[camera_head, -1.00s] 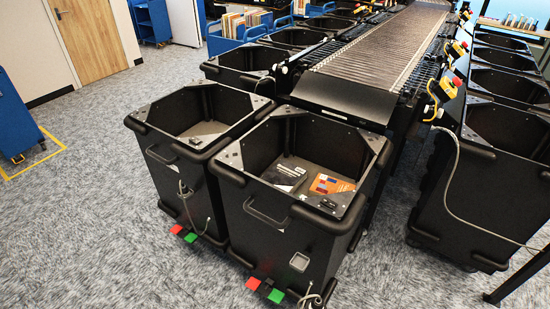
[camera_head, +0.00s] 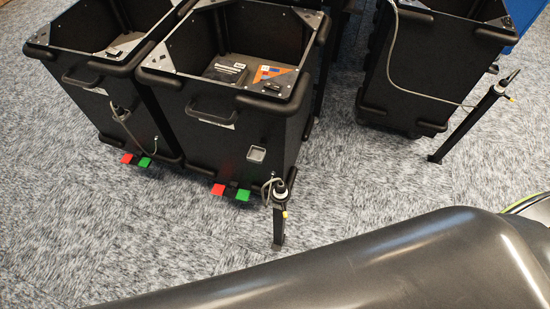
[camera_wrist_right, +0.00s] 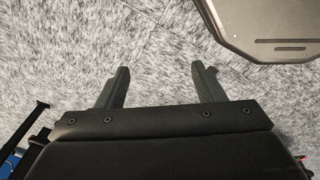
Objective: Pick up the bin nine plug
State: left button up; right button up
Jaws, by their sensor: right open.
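Several dark plugs on grey cables show in the head view; no number is readable, so I cannot tell which belongs to bin nine. One plug (camera_head: 278,190) stands on top of a short black post in front of the middle bin (camera_head: 205,108). Another plug (camera_head: 509,80) is on a post at the right, its cable running to the right bin (camera_head: 432,75). A third cable end (camera_head: 120,113) hangs on the front of the left bin (camera_head: 75,75). My right gripper (camera_wrist_right: 160,77) is open and empty over bare carpet in the right wrist view. My left gripper is not in view.
Red and green pedals (camera_head: 230,192) stick out under the middle bin, and a similar pair (camera_head: 137,160) under the left bin. Books lie inside the middle bin. The carpet (camera_head: 200,245) before the bins is clear. My dark arm crosses the bottom of the head view.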

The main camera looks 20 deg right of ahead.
jog(key=w+a+r+n+b, duration=0.1)
jog(key=w+r+n, duration=0.1)
jog(key=w, duration=0.6)
jog(key=w+a+r+n, duration=0.1)
jog(key=w+r, duration=0.1)
jog(key=w, duration=0.7)
jog(key=n+g+y+b, duration=0.1)
jog(key=n+y+b, duration=0.25)
jog(key=n, duration=1.15)
send_near(282, 185)
jog(key=shift+y, duration=0.35)
jog(key=x, duration=0.4)
jog(key=p+x, duration=0.1)
jog(key=x, duration=0.1)
jog(key=shift+w+d+f, duration=0.2)
jog(key=shift+w+d, duration=0.1)
jog(key=shift+w, duration=0.1)
jog(key=x, duration=0.2)
jog(key=s+x, duration=0.1)
jog(key=x, duration=0.1)
jog(key=shift+f, duration=0.1)
jog(key=shift+w+a+f, duration=0.1)
jog(key=shift+a+f, duration=0.1)
jog(key=shift+f, duration=0.3)
